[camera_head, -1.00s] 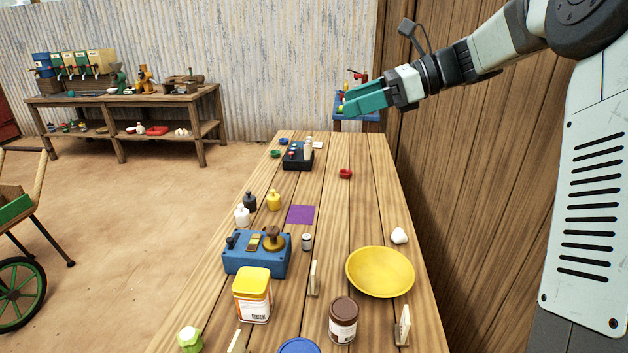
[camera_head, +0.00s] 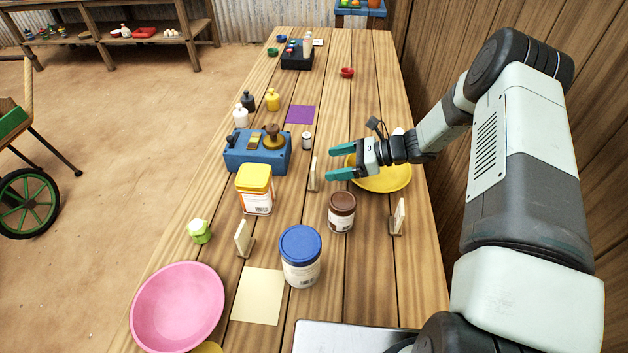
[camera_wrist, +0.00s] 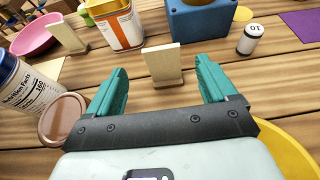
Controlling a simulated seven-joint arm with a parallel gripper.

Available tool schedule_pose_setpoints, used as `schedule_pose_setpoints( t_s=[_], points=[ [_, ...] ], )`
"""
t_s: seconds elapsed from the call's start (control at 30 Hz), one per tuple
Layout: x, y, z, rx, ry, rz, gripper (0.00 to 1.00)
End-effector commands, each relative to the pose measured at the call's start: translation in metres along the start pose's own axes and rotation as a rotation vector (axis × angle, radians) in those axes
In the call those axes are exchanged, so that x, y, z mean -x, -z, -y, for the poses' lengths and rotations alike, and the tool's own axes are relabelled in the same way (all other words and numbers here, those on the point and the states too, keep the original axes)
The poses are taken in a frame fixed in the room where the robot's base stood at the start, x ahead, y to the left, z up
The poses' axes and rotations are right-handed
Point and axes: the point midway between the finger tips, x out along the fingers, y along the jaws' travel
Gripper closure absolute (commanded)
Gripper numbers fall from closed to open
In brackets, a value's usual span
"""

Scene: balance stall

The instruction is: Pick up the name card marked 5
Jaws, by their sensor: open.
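Three pale upright name cards stand on the table. One name card (camera_head: 314,174) is in the middle, left of my gripper (camera_head: 336,162). Another card (camera_head: 243,239) stands front left, and a third card (camera_head: 398,217) at the right. No number is readable on any of them. In the wrist view the middle card (camera_wrist: 163,63) shows a blank face. It stands ahead of my open, empty gripper (camera_wrist: 160,78), in line with the gap between the teal fingers and apart from them. The front-left card (camera_wrist: 68,38) also shows there, blank.
A brown-lidded jar (camera_head: 341,212) stands just in front of my gripper. The yellow bowl (camera_head: 395,185) lies beneath my wrist. The blue box (camera_head: 256,152), yellow-lidded tin (camera_head: 255,190) and a small cylinder marked 10 (camera_wrist: 248,39) stand beyond the middle card.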

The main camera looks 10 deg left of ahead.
Motion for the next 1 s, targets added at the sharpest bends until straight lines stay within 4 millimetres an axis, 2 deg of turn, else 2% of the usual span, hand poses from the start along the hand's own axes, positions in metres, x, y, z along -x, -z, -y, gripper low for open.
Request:
schedule_pose_setpoints(
  t_s=[0.1, 0.37, 0.6, 0.7, 0.87, 1.0],
  points=[
    [-0.021, 0.000, -0.001, -0.001, -0.004, 0.001, 0.15],
    [-0.044, -0.001, 0.000, 0.000, -0.003, 0.001, 0.15],
    [-0.079, -0.002, 0.002, 0.000, -0.004, 0.002, 0.15],
    [-0.086, -0.002, 0.002, 0.000, -0.002, 0.001, 0.15],
    [-0.086, -0.002, 0.003, -0.001, -0.001, 0.001, 0.15],
    [-0.086, -0.002, 0.003, -0.001, -0.001, 0.001, 0.33]
  ],
)
